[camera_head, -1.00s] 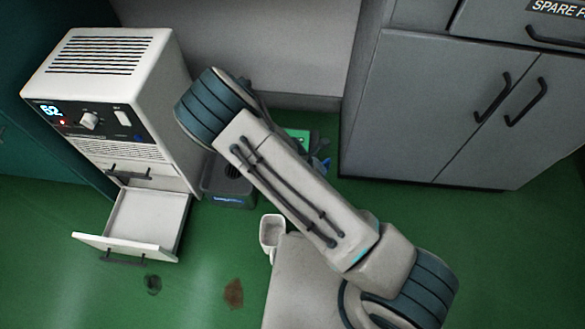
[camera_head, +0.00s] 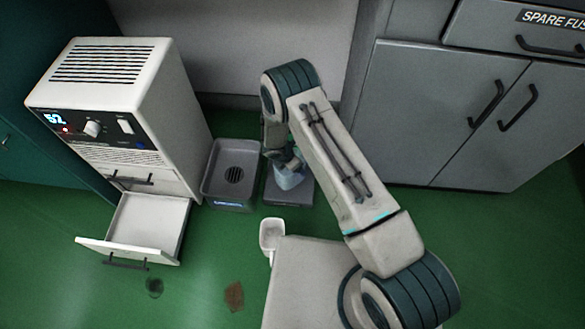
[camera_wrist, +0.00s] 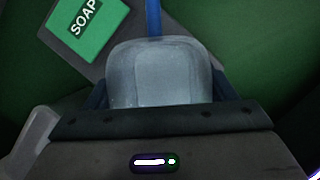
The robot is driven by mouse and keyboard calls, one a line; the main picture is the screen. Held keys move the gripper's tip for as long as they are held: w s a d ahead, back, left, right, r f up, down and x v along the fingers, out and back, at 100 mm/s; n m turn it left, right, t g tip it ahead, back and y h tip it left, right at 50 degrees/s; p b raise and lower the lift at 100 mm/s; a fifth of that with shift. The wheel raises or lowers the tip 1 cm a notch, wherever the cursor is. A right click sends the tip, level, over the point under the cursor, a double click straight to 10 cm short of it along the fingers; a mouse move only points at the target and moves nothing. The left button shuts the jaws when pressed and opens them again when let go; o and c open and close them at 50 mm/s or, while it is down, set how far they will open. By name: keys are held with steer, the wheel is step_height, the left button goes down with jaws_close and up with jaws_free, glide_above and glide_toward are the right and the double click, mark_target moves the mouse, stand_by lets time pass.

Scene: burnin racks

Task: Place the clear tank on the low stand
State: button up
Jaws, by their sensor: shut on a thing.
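The clear tank (camera_wrist: 160,68) is between my gripper's two fingers in the wrist view. It looks pale and see-through, and its lower part is hidden by the gripper. In the head view my gripper (camera_head: 285,160) is shut on the tank (camera_head: 289,179). The tank appears over a low, flat grey platform (camera_head: 300,198), which looks like the low stand. I cannot tell whether the tank touches it or hangs above it.
A grey basin with a drain grate (camera_head: 214,190) stands just left of the platform. A white machine (camera_head: 165,100) has its drawer (camera_head: 150,225) open. A white cup (camera_head: 271,234) is nearer. Grey cabinets (camera_head: 440,110) stand right. A green SOAP label (camera_wrist: 88,25) shows in the wrist view.

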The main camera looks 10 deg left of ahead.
steer(key=shift+w+a+f, duration=0.2)
steer(key=shift+w+a, duration=0.05)
steer(key=shift+w, duration=0.15)
steer(key=shift+f+b, duration=1)
steer(key=shift+f, duration=0.95)
steer(key=shift+f, duration=0.15)
steer(key=o, duration=1.5)
steer(key=p+v, duration=0.4)
steer(key=v, duration=0.8)
